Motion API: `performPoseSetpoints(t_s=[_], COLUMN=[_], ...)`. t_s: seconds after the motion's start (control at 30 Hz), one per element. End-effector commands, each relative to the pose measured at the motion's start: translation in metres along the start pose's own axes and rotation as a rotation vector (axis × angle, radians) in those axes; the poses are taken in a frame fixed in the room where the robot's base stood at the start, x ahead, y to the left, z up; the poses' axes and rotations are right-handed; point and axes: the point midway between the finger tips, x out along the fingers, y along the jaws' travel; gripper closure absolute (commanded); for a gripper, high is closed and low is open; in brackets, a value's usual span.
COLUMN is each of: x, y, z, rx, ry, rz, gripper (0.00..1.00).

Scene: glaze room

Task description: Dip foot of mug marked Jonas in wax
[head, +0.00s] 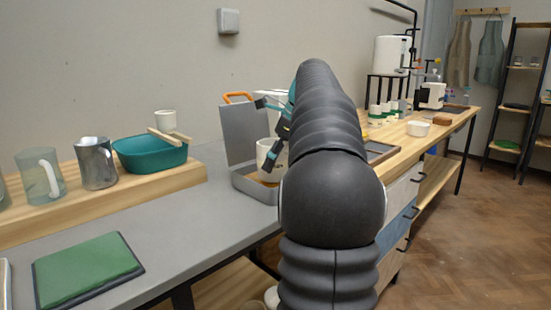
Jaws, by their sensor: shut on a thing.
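A white mug (263,154) with a small dark marking, too small to read, is upright in the head view. My gripper (273,153) is shut on the mug from its right side; my own arm hides part of the grip. The mug is over an open grey metal pan (242,184) with a raised lid (240,135). A strip of orange-brown wax (262,182) shows inside the pan. The mug's foot is low at the pan, but I cannot tell whether it touches the wax.
A teal basin (150,157) with a wooden stick, a grey metal pitcher (96,163) and a glass jug (40,177) stand left on a wooden riser. A green pad (85,270) lies front left. Grey counter between is clear. A white bowl (418,128) stands farther right.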

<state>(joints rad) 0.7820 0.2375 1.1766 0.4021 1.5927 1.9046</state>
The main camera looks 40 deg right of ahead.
Motion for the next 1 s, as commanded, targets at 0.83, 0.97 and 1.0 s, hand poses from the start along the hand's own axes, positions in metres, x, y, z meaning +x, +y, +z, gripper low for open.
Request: performPoseSetpoints(t_s=[0.83,0.97,1.0], x=[0.004,0.0055,0.0059], y=[0.0001,0.0001,0.0002], z=[-0.0018,-0.0024,-0.0026], rx=[0.0,0.0,0.0], ry=[0.0,0.0,0.0], rz=[0.0,0.0,0.0], gripper=[0.85,0.85,0.85])
